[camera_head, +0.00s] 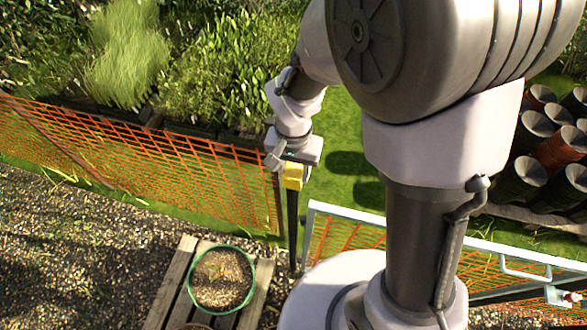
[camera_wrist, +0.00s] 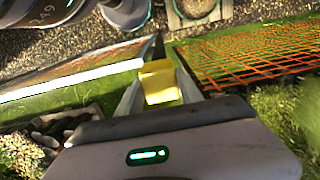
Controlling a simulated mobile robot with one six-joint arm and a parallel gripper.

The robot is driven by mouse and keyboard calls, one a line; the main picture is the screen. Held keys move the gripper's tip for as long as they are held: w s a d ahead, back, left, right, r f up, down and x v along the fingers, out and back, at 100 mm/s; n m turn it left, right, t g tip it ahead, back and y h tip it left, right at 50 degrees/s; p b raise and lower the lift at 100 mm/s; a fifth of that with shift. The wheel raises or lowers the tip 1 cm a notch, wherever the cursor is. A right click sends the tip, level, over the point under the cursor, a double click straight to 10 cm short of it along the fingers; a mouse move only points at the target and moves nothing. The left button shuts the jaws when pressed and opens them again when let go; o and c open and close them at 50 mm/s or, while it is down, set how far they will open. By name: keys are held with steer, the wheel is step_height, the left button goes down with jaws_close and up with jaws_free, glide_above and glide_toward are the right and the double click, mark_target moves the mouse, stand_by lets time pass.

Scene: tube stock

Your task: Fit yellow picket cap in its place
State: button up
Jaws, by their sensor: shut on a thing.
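The yellow picket cap (camera_head: 293,176) is a small boxy piece, held at the end of my arm in the head view. It also shows in the wrist view (camera_wrist: 159,82), between the two fingers. My gripper (camera_wrist: 160,92) is shut on it. A dark picket post (camera_head: 292,225) stands upright directly below the cap in the head view. In the wrist view the dark post top (camera_wrist: 159,48) shows just beyond the cap. I cannot tell whether the cap touches the post or sits over its top.
Orange mesh fence (camera_head: 190,170) runs left of the post. A pale metal gate rail (camera_head: 400,226) starts to its right. A green-rimmed pot (camera_head: 252,285) stands on a wooden pallet (camera_head: 175,287). Dark tubes (camera_head: 533,165) are stacked at the right. Gravel (camera_head: 90,250) is open at the left.

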steer(key=shift+f+b, duration=1.85)
steer(key=shift+b, duration=0.05)
steer(key=o, duration=1.4)
steer(key=shift+r, duration=0.1)
step_height(320, 180, up, 17)
steer(key=shift+r+p, duration=0.2)
steer(key=shift+p, duration=1.05)
steer(key=shift+f, duration=0.15)
steer(key=s+d+f+t+b, duration=0.2)
steer(key=s+f+b, duration=0.1)
steer(key=f+b, duration=0.4)
steer(key=s+d+f+t+y+b, duration=0.1)
steer(key=s+f+b, duration=0.3)
steer(key=f+b, duration=0.4)
steer(key=s+d+f+t+y+b, duration=0.1)
steer(key=s+d+f+t+b, duration=0.1)
steer(key=f+b, duration=0.6)
steer(key=shift+s+d+t+b, duration=0.4)
steer(key=shift+s+d+b, duration=0.6)
steer(key=shift+b, duration=2.25)
